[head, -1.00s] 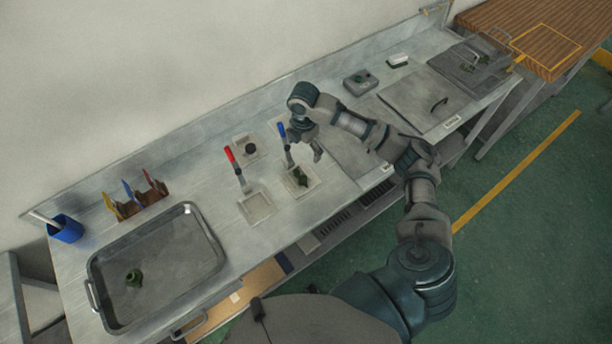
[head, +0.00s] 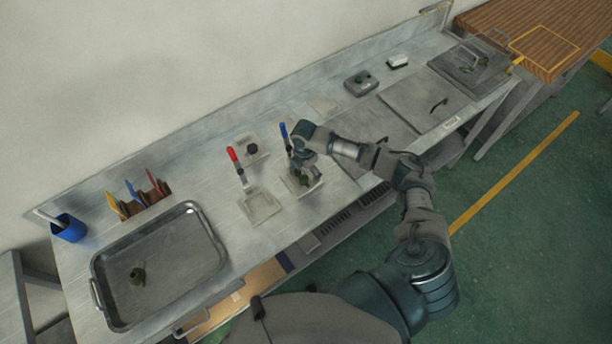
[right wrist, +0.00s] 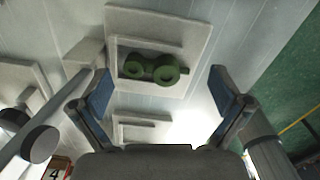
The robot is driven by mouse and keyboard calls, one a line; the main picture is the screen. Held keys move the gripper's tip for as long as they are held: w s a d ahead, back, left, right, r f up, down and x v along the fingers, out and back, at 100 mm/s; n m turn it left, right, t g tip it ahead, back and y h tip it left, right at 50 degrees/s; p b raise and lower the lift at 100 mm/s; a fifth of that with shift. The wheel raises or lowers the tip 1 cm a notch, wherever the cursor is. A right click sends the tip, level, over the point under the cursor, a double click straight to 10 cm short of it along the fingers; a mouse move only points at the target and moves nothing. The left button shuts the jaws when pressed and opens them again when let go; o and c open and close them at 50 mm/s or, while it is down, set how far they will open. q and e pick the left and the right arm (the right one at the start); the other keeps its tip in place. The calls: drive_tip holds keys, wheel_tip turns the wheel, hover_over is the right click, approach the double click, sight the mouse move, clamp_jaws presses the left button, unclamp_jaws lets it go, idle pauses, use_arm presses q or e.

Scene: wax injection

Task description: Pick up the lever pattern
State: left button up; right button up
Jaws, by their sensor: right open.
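The lever pattern is a small dark green piece with two round ring ends. In the right wrist view the lever pattern (right wrist: 152,69) lies in a square, pale, shallow tray (right wrist: 196,28). In the head view the lever pattern (head: 301,178) is partly hidden by my gripper. My right gripper (head: 299,168) is over that tray. In the right wrist view its fingers (right wrist: 160,92) are open and empty, one on each side of the lever pattern, seemingly above it. My left gripper is not in view.
A blue cup (head: 68,231) stands at far left.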

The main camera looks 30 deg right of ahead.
sight(301, 178)
drive_tip(key=a+f, duration=0.2)
drive_tip(key=shift+a, duration=0.35)
drive_tip(key=shift+r, duration=0.1)
drive_tip(key=shift+d, duration=0.25)
drive_tip(key=c, duration=0.4)
drive_tip(key=shift+d, duration=0.35)
drive_tip(key=c, duration=0.4)
drive_tip(key=shift+s+d+f, duration=0.1)
drive_tip(key=shift+d+f, duration=0.2)
drive_tip(key=shift+d, duration=0.2)
drive_tip(key=c, duration=0.3)
drive_tip(key=shift+s+a, duration=0.1)
drive_tip(key=shift+a, duration=0.6)
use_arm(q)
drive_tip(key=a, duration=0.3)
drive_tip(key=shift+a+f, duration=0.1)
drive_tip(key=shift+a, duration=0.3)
